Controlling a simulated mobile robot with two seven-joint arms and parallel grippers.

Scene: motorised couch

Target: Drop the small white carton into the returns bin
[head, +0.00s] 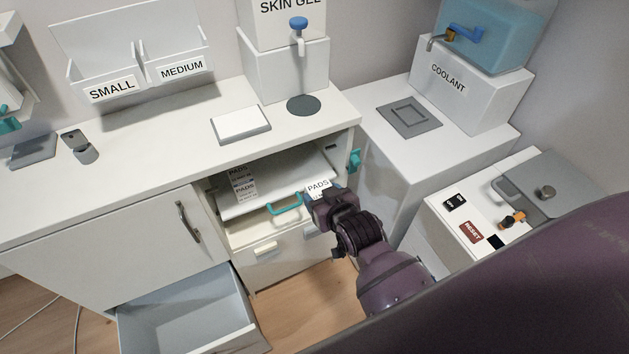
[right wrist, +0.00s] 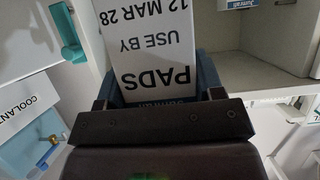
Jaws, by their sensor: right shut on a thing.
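My right gripper (head: 322,197) is shut on a small white carton (head: 318,186) marked PADS, at the front right of the open cabinet shelf. In the right wrist view the carton (right wrist: 158,45) sits between the dark blue fingers of the gripper (right wrist: 160,85); its print, upside down, reads PADS, USE BY 12 MAR 28. More white PADS cartons (head: 241,186) stand at the left of the shelf. No label for a returns bin is readable. An open, empty grey drawer or bin (head: 190,310) stands low at the left. My left gripper is out of view.
The shelf (head: 280,180) lies under the counter, above a tray with a teal handle (head: 286,204). A teal latch (head: 354,160) is at the cabinet's right edge. The coolant stand (head: 455,95) and a side unit with a RESET label (head: 471,232) are at the right.

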